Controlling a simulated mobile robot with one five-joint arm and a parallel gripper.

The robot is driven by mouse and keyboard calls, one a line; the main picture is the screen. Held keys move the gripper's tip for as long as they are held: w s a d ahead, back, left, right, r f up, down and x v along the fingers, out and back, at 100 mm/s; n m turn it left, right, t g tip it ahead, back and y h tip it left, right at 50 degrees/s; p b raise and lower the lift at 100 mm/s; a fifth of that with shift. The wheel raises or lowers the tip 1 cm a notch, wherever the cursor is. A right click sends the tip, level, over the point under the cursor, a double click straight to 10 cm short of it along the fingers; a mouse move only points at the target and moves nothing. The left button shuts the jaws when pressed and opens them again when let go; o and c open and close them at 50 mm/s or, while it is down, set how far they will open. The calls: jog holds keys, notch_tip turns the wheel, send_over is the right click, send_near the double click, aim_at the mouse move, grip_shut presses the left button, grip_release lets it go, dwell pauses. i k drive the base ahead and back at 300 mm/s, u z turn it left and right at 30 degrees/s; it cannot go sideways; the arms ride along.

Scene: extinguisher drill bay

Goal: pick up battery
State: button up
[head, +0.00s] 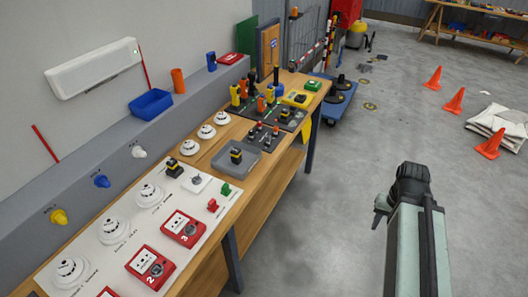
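Several small black blocks with yellow bands look like batteries. One battery (237,154) stands in a shallow grey tray (222,164) on the wooden workbench (262,170). A similar block (174,167) stands at the far end of the white detector board, and another dark block (300,98) sits on a yellow unit farther back. The frame does not show which one is meant. My arm rises at the lower right, over the floor and apart from the bench. My gripper's fingers cannot be made out.
Smoke detectors (149,194) and red call points (183,228) crowd the white board (100,263). A black tool board (270,116) lies beyond the tray. A blue cart (337,100) stands past the bench.

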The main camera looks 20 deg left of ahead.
aim_at(236, 153)
jog(key=z, duration=0.45)
jog(key=i, duration=2.45)
jog(key=u, duration=4.95)
jog(key=i, duration=1.05)
